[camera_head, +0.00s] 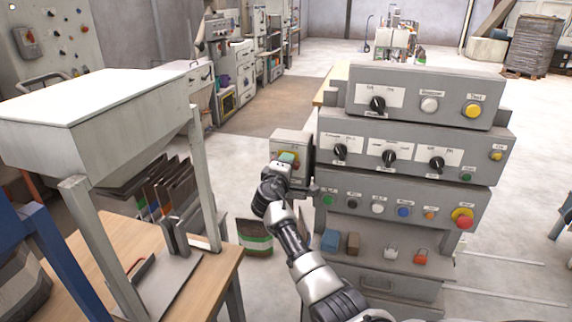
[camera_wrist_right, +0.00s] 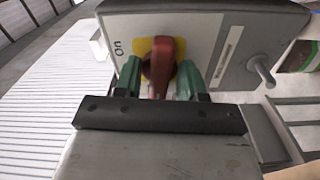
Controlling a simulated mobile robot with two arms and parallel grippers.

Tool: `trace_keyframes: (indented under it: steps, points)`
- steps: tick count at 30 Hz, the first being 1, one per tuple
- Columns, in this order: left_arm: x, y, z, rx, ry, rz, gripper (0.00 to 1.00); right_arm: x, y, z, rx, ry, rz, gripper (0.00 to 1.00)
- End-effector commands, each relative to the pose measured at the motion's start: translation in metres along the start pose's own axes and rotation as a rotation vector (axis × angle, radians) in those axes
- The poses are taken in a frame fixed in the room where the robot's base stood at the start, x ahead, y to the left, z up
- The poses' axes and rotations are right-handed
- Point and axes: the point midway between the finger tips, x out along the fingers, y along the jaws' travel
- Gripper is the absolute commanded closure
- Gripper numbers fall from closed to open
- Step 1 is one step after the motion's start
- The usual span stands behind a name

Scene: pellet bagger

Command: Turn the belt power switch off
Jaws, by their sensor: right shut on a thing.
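The belt power switch is a red rotary handle (camera_wrist_right: 160,62) on a yellow plate (camera_wrist_right: 147,46), on the front of a grey box. An "On" label (camera_wrist_right: 118,47) shows beside the plate in the right wrist view. My right gripper (camera_wrist_right: 160,78) has its green fingers on both sides of the red handle and is shut on it. In the head view the grey switch box (camera_head: 291,144) is fixed at the left side of the control panel, and my right gripper (camera_head: 286,162) reaches its front, hiding most of the handle. My left gripper is not in view.
The grey control panel (camera_head: 410,138) with several knobs and buttons stands right of my arm. A shelf below holds a blue block (camera_head: 331,240) and padlocks. A wooden table (camera_head: 205,285) is on the left. A bag (camera_head: 255,237) stands on the floor.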

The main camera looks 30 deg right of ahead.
Motion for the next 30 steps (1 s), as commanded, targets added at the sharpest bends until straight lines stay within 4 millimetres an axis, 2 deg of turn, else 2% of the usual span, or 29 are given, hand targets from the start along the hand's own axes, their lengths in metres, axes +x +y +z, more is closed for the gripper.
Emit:
trace_keyframes:
  steps: [9,25,26,27,30]
  points:
    - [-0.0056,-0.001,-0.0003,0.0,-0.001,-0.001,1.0,0.0011,0.004,0.0003,-0.115,-0.001,0.005,0.83]
    - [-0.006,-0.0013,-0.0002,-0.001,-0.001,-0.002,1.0,0.0014,0.0043,0.0007,-0.135,-0.002,0.006,0.83]
    - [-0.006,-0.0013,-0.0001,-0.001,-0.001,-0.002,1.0,0.0014,0.0043,0.0007,-0.135,-0.002,0.006,0.56]
    - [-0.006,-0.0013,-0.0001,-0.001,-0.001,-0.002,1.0,0.0014,0.0043,0.0007,-0.135,-0.002,0.006,0.53]
    - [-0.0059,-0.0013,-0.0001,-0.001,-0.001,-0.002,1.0,0.0012,0.0036,0.0005,-0.135,-0.002,0.005,0.53]
